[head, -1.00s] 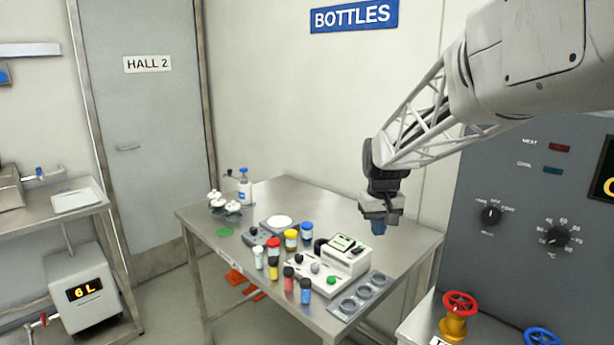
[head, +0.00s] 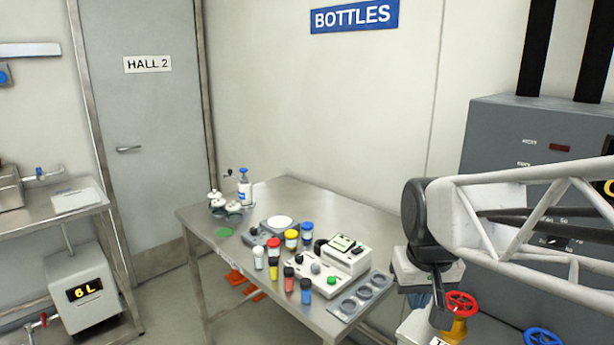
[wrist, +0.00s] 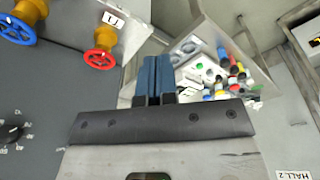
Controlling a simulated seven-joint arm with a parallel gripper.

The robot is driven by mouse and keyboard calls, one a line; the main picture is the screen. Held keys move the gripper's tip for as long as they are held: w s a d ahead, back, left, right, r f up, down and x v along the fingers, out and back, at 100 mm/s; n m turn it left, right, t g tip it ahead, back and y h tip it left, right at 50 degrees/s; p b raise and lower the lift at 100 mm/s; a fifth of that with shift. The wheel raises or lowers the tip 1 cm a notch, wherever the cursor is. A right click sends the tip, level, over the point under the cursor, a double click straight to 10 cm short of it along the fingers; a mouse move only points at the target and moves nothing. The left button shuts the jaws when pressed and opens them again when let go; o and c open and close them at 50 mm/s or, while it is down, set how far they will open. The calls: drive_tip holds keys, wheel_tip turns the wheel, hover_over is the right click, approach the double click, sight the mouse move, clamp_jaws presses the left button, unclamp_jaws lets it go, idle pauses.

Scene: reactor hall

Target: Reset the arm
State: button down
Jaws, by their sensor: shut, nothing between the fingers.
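My gripper shows in the wrist view (wrist: 154,78), its two blue fingers shut together with nothing between them. In the head view my forearm reaches in from the right edge and the wrist hangs in front of the grey control panel (head: 505,130). The fingertips are hard to make out there. The gripper is to the right of the bottle table (head: 300,200), near the red valve wheel (head: 461,303), and apart from the bottles.
The table holds several capped bottles (head: 291,238), a white instrument (head: 343,258), a grey three-hole rack (head: 362,296) and a pump bottle (head: 244,187). A blue valve wheel (head: 541,337) is at the lower right. The back right of the table is clear.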

drive_tip(key=s+f, duration=0.3)
drive_tip(key=s, duration=0.7)
drive_tip(key=shift+s+m+t, duration=0.2)
drive_tip(key=shift+m+t, duration=0.1)
